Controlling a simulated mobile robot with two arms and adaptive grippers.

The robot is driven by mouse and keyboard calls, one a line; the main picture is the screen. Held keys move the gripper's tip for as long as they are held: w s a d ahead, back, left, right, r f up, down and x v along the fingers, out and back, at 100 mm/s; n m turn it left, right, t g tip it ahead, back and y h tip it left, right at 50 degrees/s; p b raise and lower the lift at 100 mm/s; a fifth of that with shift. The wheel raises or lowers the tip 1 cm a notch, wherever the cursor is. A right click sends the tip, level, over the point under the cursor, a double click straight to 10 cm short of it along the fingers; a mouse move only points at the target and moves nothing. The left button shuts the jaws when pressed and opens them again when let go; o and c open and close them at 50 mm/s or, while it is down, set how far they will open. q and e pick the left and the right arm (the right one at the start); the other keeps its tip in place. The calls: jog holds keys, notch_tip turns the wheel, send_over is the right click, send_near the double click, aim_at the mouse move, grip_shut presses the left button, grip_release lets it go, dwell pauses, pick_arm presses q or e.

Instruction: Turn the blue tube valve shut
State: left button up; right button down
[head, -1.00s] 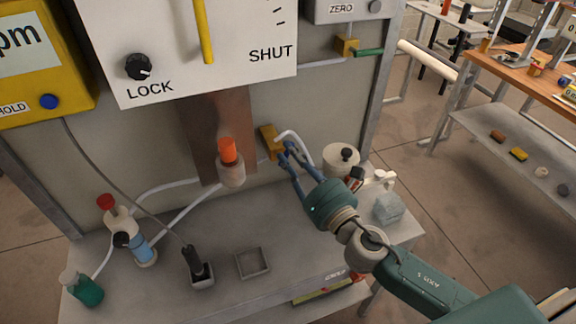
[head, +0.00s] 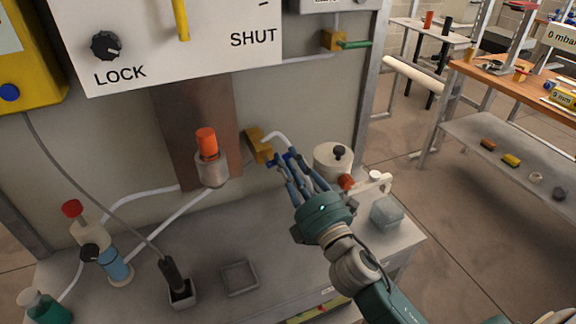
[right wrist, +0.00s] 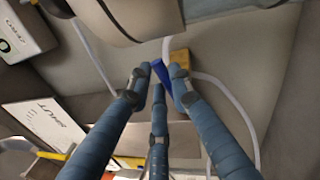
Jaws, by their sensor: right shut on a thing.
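The blue tube valve has a yellow-brown block (head: 258,146) on the back panel, with a white tube at it. Its blue handle shows between the fingers in the right wrist view (right wrist: 160,71), beside the block (right wrist: 181,60). My right gripper (head: 284,163) reaches up to the valve from the lower right, its fingers closed around the blue handle. In the right wrist view the fingertips (right wrist: 158,82) sit on both sides of the handle and partly hide it. My left gripper is not in view.
An orange-capped fitting (head: 207,150) is to the left. A green-handled valve (head: 354,44) is above.

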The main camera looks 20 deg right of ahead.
jog(key=shift+f+m+h+b, duration=0.3)
jog(key=shift+f+m+h, duration=0.1)
jog(key=shift+m, duration=0.5)
jog(key=c, duration=1.6)
grip_release()
jog(key=shift+d, duration=0.1)
jog(key=shift+o, duration=0.2)
jog(key=shift+s, duration=0.15)
jog(key=s+f, duration=0.2)
jog(key=s, duration=0.9)
jog(key=shift+s+d, duration=0.25)
jog(key=shift+s, duration=0.05)
jog(key=shift+f, duration=0.15)
